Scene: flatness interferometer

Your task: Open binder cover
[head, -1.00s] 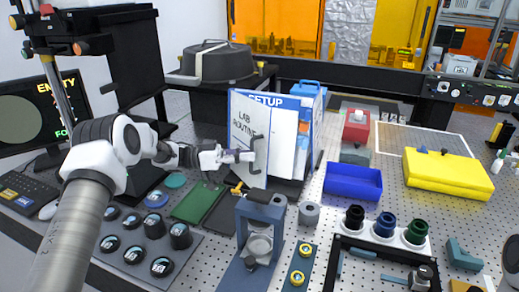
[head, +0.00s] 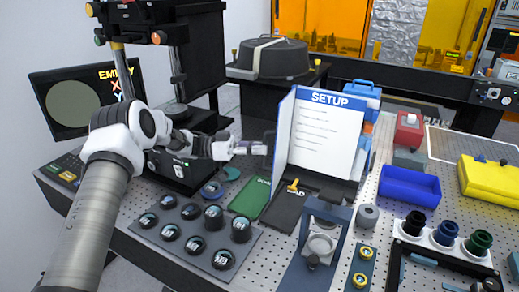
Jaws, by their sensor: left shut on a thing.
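The binder stands upright on the perforated bench, its SETUP page (head: 325,135) facing me. Its cover (head: 284,130) is swung out to the left, seen steeply from the side, so its front lettering no longer reads. My left gripper (head: 266,148) reaches in from the left and is shut at the dark handle on the cover's outer side. The fingertips are small and partly blend with the dark handle. My right gripper is not in view.
A green board (head: 250,197) and a dark board lie below the cover. A tray of black round parts (head: 195,232) sits in front of my left arm. A small clamp stand (head: 322,235) and a blue bin (head: 409,186) are to the right. A monitor (head: 75,100) stands at left.

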